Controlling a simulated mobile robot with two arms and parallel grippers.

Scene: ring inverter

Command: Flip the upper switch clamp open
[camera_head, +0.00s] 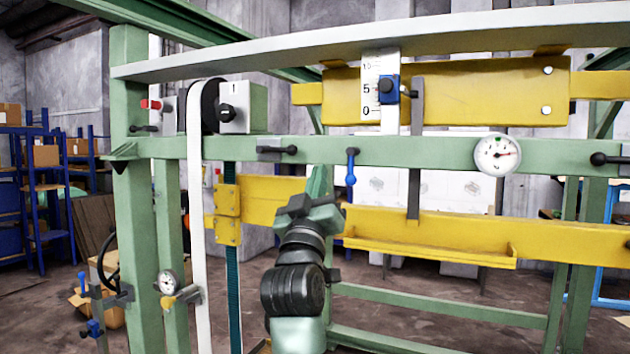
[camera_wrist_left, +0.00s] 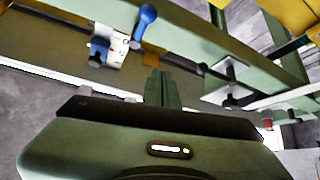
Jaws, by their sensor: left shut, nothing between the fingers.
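My left gripper (camera_head: 319,180) is shut and empty, pointing up in front of the green beam, below and between a black-handled clamp and a blue-handled lever. It also shows in the left wrist view (camera_wrist_left: 162,88). The black-handled clamp (camera_head: 277,149) is on the beam, its handle lying sideways to the right; it shows in the left wrist view too (camera_wrist_left: 232,103). The blue-handled lever (camera_head: 351,168) hangs down to the right; it is also in the left wrist view (camera_wrist_left: 145,20). I cannot tell which fitting is the upper switch clamp. My right gripper is not in view.
A switch box (camera_head: 242,107) with a black knob sits above the beam, beside a white belt (camera_head: 195,220). A round gauge (camera_head: 497,154) and another black handle (camera_head: 606,159) are right. A yellow bar (camera_head: 480,232) runs behind my arm.

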